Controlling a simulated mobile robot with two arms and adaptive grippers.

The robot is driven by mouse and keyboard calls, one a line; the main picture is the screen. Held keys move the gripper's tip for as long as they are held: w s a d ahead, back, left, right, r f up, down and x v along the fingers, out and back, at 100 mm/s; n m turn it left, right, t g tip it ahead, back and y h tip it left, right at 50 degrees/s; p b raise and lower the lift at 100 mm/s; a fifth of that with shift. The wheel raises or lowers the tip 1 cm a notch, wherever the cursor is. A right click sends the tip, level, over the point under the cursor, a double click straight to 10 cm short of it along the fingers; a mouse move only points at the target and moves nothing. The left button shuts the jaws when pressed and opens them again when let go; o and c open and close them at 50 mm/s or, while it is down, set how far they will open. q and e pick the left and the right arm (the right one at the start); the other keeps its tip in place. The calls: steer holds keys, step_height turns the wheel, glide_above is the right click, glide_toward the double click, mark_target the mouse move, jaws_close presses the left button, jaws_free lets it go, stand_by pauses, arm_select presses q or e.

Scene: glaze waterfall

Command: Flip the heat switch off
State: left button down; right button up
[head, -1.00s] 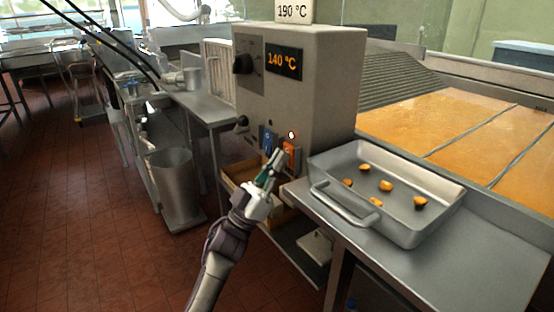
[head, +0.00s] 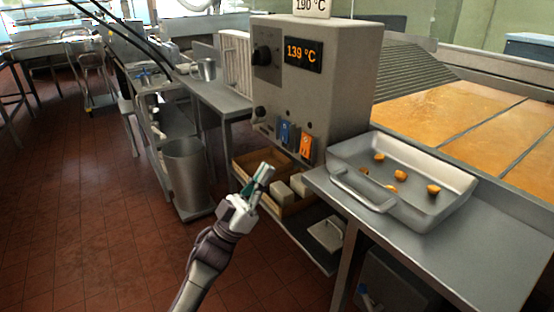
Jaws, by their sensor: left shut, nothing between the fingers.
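The grey control box (head: 335,85) stands at the centre, with a display (head: 303,54) reading 139 °C and a black dial (head: 264,56). Low on its front are a blue switch (head: 285,132) and an orange switch (head: 306,146). No lit lamp shows above the orange switch. Which of the two is the heat switch I cannot read from labels. My left gripper (head: 265,170) is shut and empty, below and left of the switches and apart from them. My right gripper is not in view.
A metal tray (head: 345,158) with several small orange-brown pieces sits on the steel table (head: 480,255) at the right. A wooden box (head: 243,160) with pale blocks lies below the control box. A metal bin (head: 186,175) stands left. Floor at the left is open.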

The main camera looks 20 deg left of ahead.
arm_select(q)
steer(key=s+a+f, duration=0.2)
steer(key=s, duration=0.1)
steer(key=shift+a+f, duration=0.1)
steer(key=shift+f, duration=0.1)
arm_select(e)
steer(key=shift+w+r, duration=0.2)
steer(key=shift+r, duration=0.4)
